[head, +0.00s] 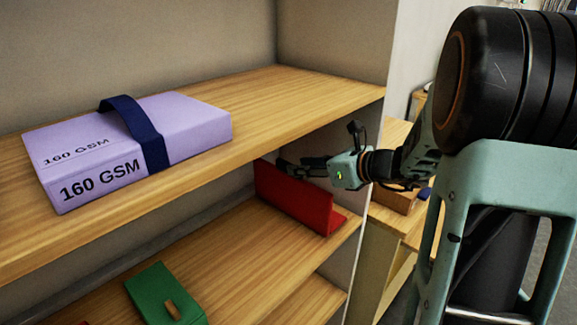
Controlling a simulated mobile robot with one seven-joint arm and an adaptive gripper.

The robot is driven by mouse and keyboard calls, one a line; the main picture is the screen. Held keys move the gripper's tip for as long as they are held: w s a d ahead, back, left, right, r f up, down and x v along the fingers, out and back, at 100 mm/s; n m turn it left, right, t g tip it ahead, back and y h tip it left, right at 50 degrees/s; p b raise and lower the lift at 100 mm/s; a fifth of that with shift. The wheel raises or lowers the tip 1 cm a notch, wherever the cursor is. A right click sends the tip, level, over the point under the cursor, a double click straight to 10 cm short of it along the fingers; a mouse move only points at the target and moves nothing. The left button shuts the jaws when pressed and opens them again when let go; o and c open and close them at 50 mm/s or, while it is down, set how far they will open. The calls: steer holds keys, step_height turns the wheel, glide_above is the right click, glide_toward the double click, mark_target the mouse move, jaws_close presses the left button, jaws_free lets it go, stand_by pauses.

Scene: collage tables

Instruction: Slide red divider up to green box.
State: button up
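The red divider (292,201) stands upright on the middle shelf at its right end, with a flat foot at its right side. The green box (160,296) lies on the same shelf at the lower left, with a small tan tab on it. A wide stretch of bare shelf lies between the two. My gripper (282,165) reaches in from the right, just behind the divider's top edge. Its fingertips are small and dark under the upper shelf. I cannot tell whether they touch the divider or how far apart they are.
The upper shelf (262,96) overhangs close above my gripper. A lilac 160 GSM pack (200,125) with a navy band lies on it. The middle shelf (215,243) is clear between divider and box. A wooden table (385,222) stands at right beyond the side panel.

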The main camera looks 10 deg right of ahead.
mark_target(289, 163)
steer(key=x, duration=0.5)
steer(key=shift+w+a, duration=0.1)
jaws_close()
